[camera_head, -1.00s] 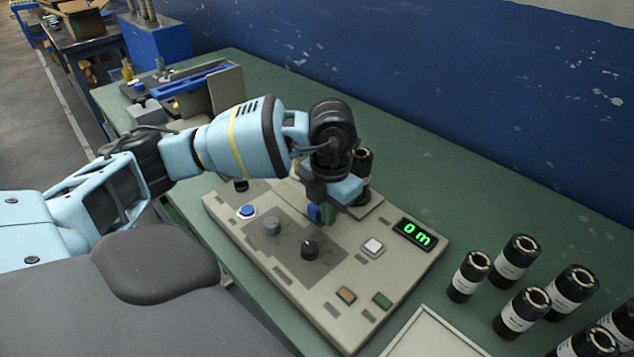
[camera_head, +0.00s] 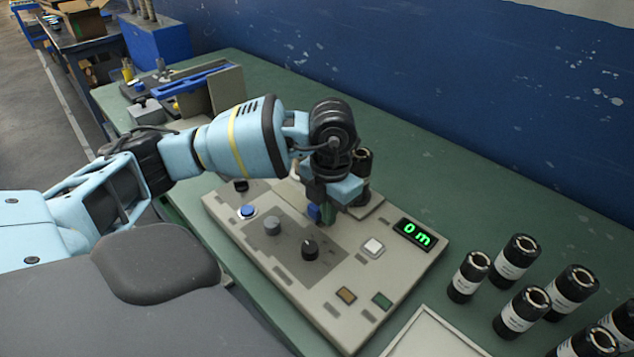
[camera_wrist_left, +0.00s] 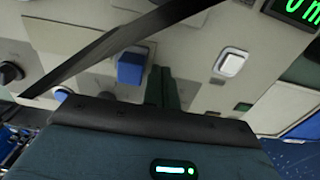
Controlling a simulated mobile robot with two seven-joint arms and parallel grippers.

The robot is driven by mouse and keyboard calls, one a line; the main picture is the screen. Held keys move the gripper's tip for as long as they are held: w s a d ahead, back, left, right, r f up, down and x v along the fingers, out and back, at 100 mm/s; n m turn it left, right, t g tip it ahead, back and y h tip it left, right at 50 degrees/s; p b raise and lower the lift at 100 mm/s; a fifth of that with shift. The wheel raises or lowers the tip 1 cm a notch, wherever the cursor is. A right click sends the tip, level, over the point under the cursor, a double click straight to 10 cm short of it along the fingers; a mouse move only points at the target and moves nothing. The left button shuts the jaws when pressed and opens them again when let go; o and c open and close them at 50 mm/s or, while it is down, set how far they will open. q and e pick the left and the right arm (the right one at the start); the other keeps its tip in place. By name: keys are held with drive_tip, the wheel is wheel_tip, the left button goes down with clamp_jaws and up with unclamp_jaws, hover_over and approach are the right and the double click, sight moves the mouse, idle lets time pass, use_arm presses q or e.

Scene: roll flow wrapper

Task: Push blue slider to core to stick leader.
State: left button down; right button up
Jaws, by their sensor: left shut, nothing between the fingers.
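The blue slider (camera_head: 314,212) is a small blue block on the beige control panel (camera_head: 285,275). It also shows in the left wrist view (camera_wrist_left: 131,67). My left gripper (camera_head: 328,216) points down at the panel right beside the slider, its dark green fingertips shut and empty. In the left wrist view the fingertips (camera_wrist_left: 163,86) are just right of the slider; I cannot tell whether they touch it. A black core (camera_head: 363,158) stands behind my wrist, mostly hidden. A dark strip (camera_wrist_left: 105,45), possibly the leader, crosses the left wrist view diagonally. My right gripper is out of view.
Several black rolls (camera_head: 515,257) stand at the right.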

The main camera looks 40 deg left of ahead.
use_arm(q)
drive_tip(key=shift+a, duration=0.1)
drive_tip(key=shift+w+a+b, duration=0.2)
drive_tip(key=shift+a+b, duration=0.05)
drive_tip(key=shift+a, duration=2.35)
drive_tip(key=shift+w+a+b, duration=0.2)
drive_tip(key=shift+a+b, duration=0.05)
drive_tip(key=shift+a, duration=2.35)
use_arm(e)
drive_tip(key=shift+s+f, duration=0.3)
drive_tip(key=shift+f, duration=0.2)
use_arm(q)
drive_tip(key=shift+d, duration=0.15)
drive_tip(key=shift+d+p, duration=0.3)
drive_tip(key=shift+d, duration=0.2)
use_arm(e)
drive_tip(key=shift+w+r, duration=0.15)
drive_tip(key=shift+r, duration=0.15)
use_arm(q)
wheel_tip(320, 180, up, 8)
drive_tip(key=p, duration=0.5)
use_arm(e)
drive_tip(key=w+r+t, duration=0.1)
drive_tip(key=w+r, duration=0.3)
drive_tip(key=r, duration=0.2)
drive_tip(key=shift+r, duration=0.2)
